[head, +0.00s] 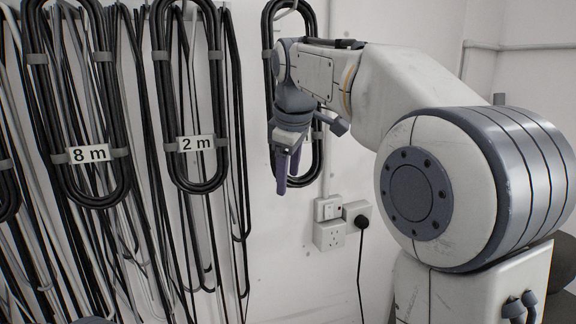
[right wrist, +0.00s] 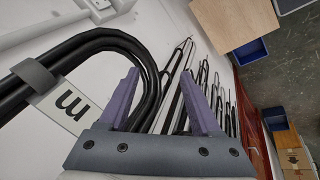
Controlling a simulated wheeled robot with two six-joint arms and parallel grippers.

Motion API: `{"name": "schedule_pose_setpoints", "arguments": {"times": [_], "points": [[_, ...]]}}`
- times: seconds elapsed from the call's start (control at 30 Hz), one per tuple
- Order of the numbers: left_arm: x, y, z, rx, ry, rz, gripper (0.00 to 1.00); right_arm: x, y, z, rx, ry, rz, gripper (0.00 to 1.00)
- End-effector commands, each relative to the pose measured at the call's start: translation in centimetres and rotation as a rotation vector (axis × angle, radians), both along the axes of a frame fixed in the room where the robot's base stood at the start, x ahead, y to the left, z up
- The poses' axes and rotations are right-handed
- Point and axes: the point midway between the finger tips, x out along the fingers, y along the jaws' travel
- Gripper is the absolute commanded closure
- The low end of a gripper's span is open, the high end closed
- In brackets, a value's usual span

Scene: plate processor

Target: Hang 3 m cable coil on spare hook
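A black cable coil (head: 268,65) hangs against the white wall, largely hidden behind my right arm; its number cannot be read. My right gripper (head: 287,170) is in front of its lower part. In the right wrist view, the purple fingers of the gripper (right wrist: 167,108) are apart. Contact cannot be told. No bare hook is clear. My left gripper is not in view.
Coils tagged 8 m (head: 88,153) and 2 m (head: 196,143) hang to the left among many loose black and grey cables. Wall sockets (head: 329,234) with a black plug are below right of the coil. The right wrist view shows a wooden box (right wrist: 235,20) and blue bins (right wrist: 251,54).

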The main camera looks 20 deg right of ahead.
Motion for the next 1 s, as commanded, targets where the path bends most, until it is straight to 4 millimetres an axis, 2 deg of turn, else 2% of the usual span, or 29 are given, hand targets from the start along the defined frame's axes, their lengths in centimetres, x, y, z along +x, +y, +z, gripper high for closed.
{"name": "schedule_pose_setpoints", "arguments": {"times": [0.17,0.4,0.63,0.77,0.87,0.97,1.0], "points": [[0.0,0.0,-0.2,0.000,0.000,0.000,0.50,-0.8,0.2,2.2,0.000,-0.007,0.001,0.36],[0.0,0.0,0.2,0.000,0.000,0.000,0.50,-2.6,0.6,6.9,0.000,-0.007,0.002,0.36],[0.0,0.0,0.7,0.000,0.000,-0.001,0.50,-3.7,0.7,9.3,0.000,-0.006,0.001,0.36],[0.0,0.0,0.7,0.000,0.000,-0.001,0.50,-3.8,0.8,9.6,0.000,-0.004,0.001,0.36],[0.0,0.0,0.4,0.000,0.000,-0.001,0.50,-3.9,1.3,8.9,0.006,0.002,0.003,0.36],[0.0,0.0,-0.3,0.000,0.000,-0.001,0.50,-4.1,3.1,6.4,0.028,0.022,0.011,0.36],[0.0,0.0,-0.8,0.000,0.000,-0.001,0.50,-4.3,4.3,4.8,0.042,0.036,0.013,0.36]]}}
